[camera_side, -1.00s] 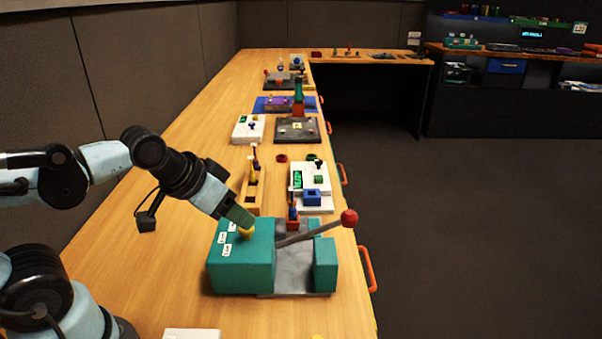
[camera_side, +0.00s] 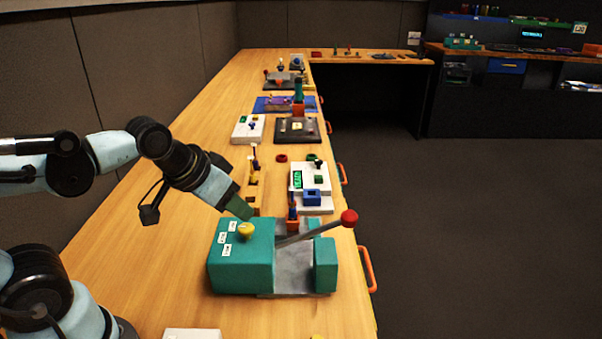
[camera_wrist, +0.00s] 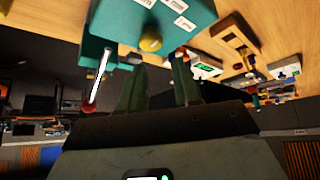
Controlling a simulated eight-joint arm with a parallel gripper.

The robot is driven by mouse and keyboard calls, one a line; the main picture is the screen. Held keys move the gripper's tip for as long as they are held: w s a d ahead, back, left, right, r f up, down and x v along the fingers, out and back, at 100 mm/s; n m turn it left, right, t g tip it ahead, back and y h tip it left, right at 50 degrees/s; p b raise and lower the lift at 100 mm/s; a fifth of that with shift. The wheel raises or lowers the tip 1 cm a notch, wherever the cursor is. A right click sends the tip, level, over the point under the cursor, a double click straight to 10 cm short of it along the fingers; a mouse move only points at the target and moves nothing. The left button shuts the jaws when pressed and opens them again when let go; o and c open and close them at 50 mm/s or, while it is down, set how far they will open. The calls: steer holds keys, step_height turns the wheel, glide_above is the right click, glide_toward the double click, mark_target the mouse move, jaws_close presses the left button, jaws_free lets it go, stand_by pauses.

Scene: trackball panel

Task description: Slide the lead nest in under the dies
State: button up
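The teal press (camera_side: 241,268) stands near the bench's front, with a yellow knob (camera_side: 246,230) and several white labels on top. Its long lever ends in a red ball (camera_side: 349,218), and a grey metal base (camera_side: 285,272) lies between the press and a smaller teal block (camera_side: 325,265). I cannot pick out the lead nest or the dies for certain. My gripper (camera_side: 243,211) is just above and behind the knob, empty. In the wrist view my gripper (camera_wrist: 160,62) has its fingers apart, and the yellow knob (camera_wrist: 150,43) shows beyond them, not between them.
A wooden holder (camera_side: 253,200) and a white panel (camera_side: 312,180) with a blue square piece stand behind the press. More fixtures line the bench further back. The bench (camera_side: 150,265) left of the press is mostly clear. An orange handle (camera_side: 367,268) is on the bench's right edge.

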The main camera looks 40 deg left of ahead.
steer(key=w+a+r+n+g, duration=0.2)
steer(key=w+n, duration=0.3)
steer(key=w, duration=0.3)
steer(key=w+a+r+n+g, duration=0.2)
steer(key=w+n+g, duration=0.15)
steer(key=w, duration=0.35)
steer(key=w+f+n, duration=0.1)
steer(key=f, duration=0.4)
steer(key=w+a+f+n+g, duration=0.1)
steer(key=w+f+n, duration=0.1)
steer(key=f, duration=0.3)
steer(key=w+a+f+n, duration=0.1)
steer(key=w+f, duration=0.1)
steer(key=f, duration=0.3)
steer(key=shift+w+f+n, duration=0.1)
steer(key=shift+f+n, duration=0.1)
steer(key=shift+n, duration=0.15)
steer(key=shift+c, duration=0.4)
jaws_close()
